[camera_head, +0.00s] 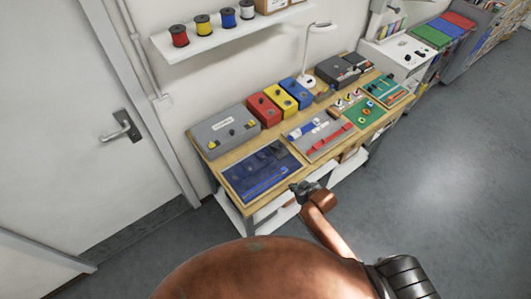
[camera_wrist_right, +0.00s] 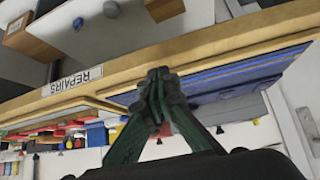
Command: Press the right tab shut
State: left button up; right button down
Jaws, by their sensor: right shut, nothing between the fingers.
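A dark blue flat piece (camera_head: 258,163) lies on the front left part of the workbench, with brighter blue shapes on it. Blue material also shows beyond the bench edge in the wrist view (camera_wrist_right: 235,77). My left gripper is not in view.
The wooden workbench (camera_head: 211,170) carries a grey case (camera_head: 222,133), red, yellow and blue boxes, a lamp and a grey tray (camera_head: 318,149) with a red strip. A label reading REPAIRS (camera_wrist_right: 72,82) is on the bench edge. The grey floor at right is clear.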

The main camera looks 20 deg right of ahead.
aim_at(265, 159)
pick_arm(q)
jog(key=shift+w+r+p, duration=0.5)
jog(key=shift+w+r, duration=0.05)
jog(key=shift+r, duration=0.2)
pick_arm(e)
jog(key=w+a+r+n+t+y, duration=0.1)
jog(key=w+a+r, duration=0.4)
jog(key=w+r, duration=0.6)
jog(key=shift+a+r+n+t+y, duration=0.15)
jog(key=shift+r+n+t+y, duration=0.15)
jog(key=shift+r+t+y, duration=0.4)
jog(key=shift+f, duration=0.2)
